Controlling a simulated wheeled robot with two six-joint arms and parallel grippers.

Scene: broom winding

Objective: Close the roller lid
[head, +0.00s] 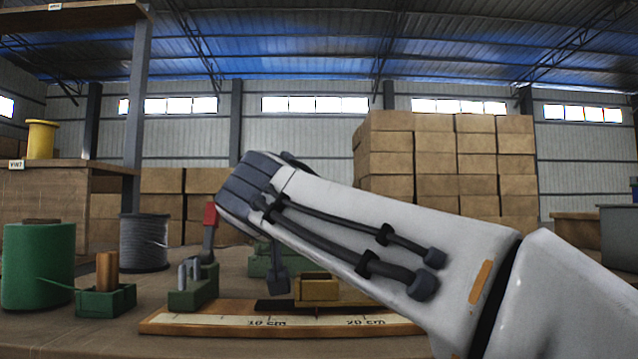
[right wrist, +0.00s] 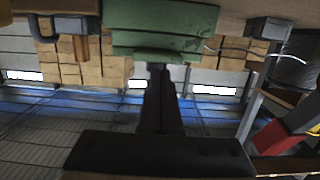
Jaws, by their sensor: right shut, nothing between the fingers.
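The right wrist view, upside down, shows a green block (right wrist: 160,28) with a stepped edge. It may be the roller unit; I cannot clearly make out its lid. Part of a green body also shows behind my arm in the head view (head: 262,262). My right gripper (right wrist: 160,72) is shut and empty, its dark fingers pointing at the green block; I cannot tell whether they touch. In the head view my right arm crosses from the right and hides its fingers. A red handle (head: 210,215) stands left of the wrist, also in the wrist view (right wrist: 280,138). My left gripper is out of view.
A wooden board with a ruler (head: 215,320) lies in front. A green stand with metal pins (head: 192,290), a wooden box (head: 317,287) and a dark block on a stem (head: 278,283) stand near. A green spool (head: 38,270) and a wire spool (head: 144,245) are left.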

